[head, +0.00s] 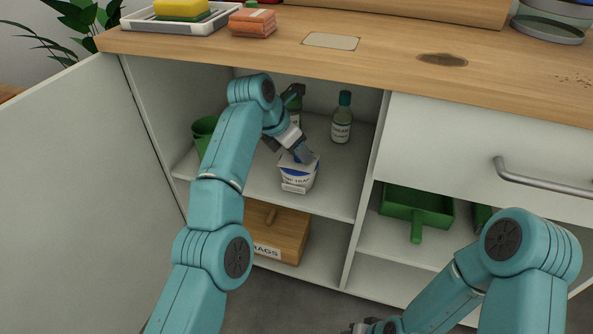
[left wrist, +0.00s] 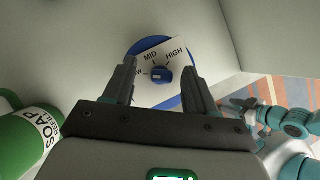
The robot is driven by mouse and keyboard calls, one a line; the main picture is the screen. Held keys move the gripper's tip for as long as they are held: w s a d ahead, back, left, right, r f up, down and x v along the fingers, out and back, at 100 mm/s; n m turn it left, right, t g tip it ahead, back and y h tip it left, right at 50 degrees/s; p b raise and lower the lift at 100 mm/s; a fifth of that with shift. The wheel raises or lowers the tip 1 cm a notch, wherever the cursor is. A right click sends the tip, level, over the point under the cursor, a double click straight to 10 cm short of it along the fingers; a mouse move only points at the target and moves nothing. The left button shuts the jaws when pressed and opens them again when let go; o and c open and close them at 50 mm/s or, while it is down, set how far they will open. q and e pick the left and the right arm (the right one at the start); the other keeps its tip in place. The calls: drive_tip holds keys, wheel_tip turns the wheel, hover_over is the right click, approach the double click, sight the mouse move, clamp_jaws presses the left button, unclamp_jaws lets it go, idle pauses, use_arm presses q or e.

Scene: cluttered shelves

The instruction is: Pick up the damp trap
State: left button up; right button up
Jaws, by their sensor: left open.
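The damp trap (head: 296,181) is a small white tub with a blue top and a printed label, standing on the upper shelf inside the open cabinet. My left gripper (head: 303,154) reaches down over its top from behind and above. In the left wrist view the trap's blue round top (left wrist: 141,47) carries a blue knob and a white plate marked MID and HIGH. The open fingers of my left gripper (left wrist: 159,72) lie to either side of the knob, with nothing held. Their exact height above the top is unclear. My right gripper shows only partly at the bottom of the head view (head: 374,326).
A green-capped bottle (head: 342,118) stands behind right of the trap, and a green container (head: 204,130) at left. A green soap refill bottle (left wrist: 32,136) is close at left in the wrist view. A wooden box (head: 280,238) sits below. The divider (head: 366,190) bounds the right.

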use_arm(q)
drive_tip(key=shift+r, duration=0.1)
use_arm(e)
drive_tip(key=shift+w+a, duration=0.1)
drive_tip(key=shift+a, duration=0.05)
use_arm(q)
drive_tip(key=shift+s, duration=0.1)
clamp_jaws()
drive_tip(key=shift+r, duration=0.1)
use_arm(e)
drive_tip(key=shift+s+r, duration=0.15)
drive_tip(key=shift+s, duration=0.05)
use_arm(q)
drive_tip(key=shift+r+p, duration=0.3)
drive_tip(key=shift+p, duration=0.2)
drive_tip(key=shift+r, duration=0.15)
use_arm(e)
drive_tip(key=shift+s+d+r, duration=0.5)
drive_tip(key=shift+s+d, duration=0.05)
drive_tip(key=shift+s, duration=0.1)
drive_tip(key=shift+d, duration=0.1)
use_arm(q)
drive_tip(key=shift+r+p, duration=0.2)
drive_tip(key=shift+p, duration=0.25)
use_arm(e)
drive_tip(key=shift+s+d+r+g, duration=0.2)
drive_tip(key=shift+s+r+g, duration=0.05)
drive_tip(key=shift+s+g, duration=0.05)
